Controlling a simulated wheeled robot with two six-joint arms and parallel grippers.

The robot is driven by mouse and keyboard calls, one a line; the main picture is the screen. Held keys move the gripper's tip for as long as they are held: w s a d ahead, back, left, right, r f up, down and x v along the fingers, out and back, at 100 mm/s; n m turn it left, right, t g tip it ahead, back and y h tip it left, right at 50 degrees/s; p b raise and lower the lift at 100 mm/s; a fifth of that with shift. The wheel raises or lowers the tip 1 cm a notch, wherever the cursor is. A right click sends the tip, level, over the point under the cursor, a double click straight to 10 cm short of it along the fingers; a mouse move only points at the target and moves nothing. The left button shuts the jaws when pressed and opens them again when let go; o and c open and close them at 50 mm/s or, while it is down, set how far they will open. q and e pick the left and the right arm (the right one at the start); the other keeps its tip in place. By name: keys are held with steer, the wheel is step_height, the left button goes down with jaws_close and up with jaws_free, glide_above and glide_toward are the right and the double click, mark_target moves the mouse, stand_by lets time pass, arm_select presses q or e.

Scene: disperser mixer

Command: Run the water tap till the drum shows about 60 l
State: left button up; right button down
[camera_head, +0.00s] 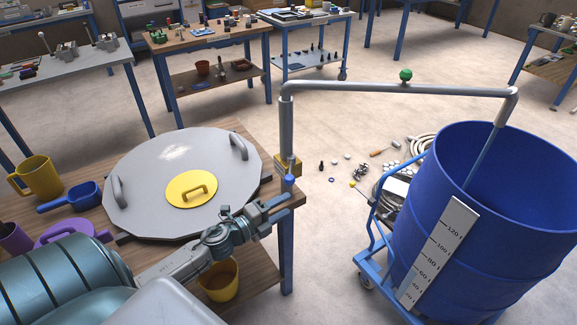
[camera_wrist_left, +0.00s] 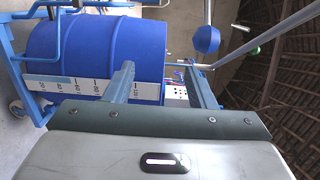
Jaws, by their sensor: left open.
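A white scale (camera_head: 440,250) on the drum is marked up to 120 l. A light blue strip shows at its low end; its top is too small to read exactly. My left gripper (camera_head: 285,201) is open, close to the tap's blue lever (camera_head: 290,180). In the left wrist view, a blue knob (camera_wrist_left: 206,40) lies beyond the fingers. My right gripper is not in view.
The drum stands on a blue trolley (camera_head: 366,255). A hose and small items lie on the floor behind.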

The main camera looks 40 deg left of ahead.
mark_target(292, 176)
arm_select(q)
step_height(292, 176, up, 5)
steer(key=s+n+t+y+p, duration=0.1)
steer(key=s+n+y+p, duration=0.2)
steer(key=n+y, duration=0.35)
steer(key=shift+m+y, duration=0.55)
steer(key=shift+y, duration=0.2)
steer(key=w+p, duration=0.1)
steer(key=w, duration=0.2)
steer(key=w+a+p, duration=0.1)
steer(key=w, duration=0.2)
steer(key=w+p, duration=0.1)
steer(key=w, duration=0.2)
steer(key=shift+w+a, duration=0.2)
steer(key=shift+w, duration=0.1)
steer(key=shift+w+a, duration=0.1)
steer(key=shift+w, duration=0.5)
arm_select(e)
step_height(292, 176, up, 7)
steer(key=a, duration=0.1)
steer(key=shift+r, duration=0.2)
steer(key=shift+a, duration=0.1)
arm_select(q)
jaws_close()
